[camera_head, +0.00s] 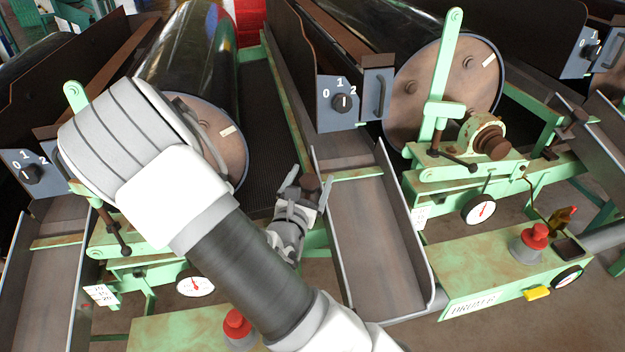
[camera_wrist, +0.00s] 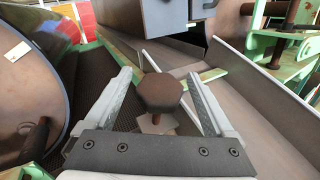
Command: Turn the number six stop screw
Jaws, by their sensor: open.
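A rusty brown stop screw with a six-sided head (camera_wrist: 160,91) stands between the fingers of my gripper (camera_wrist: 158,76) in the wrist view. The fingers are open, one on each side, with a visible gap to the head. In the head view my gripper (camera_head: 302,190) is at the screw head (camera_head: 311,182), right of the nearer drum (camera_head: 215,135). My arm hides much of that drum's frame, and its number is not visible. Another brown stop screw (camera_head: 493,144) sits in a cream round mount on the right-hand machine, apart from my gripper.
The right-hand machine's plate (camera_head: 472,304) seems to read DRUM with a blurred digit, possibly 6. A grey chute (camera_head: 375,250) lies right of my gripper. A selector panel (camera_head: 342,102) hangs above it. Red buttons (camera_head: 536,236) and dials (camera_head: 478,209) are on the frames.

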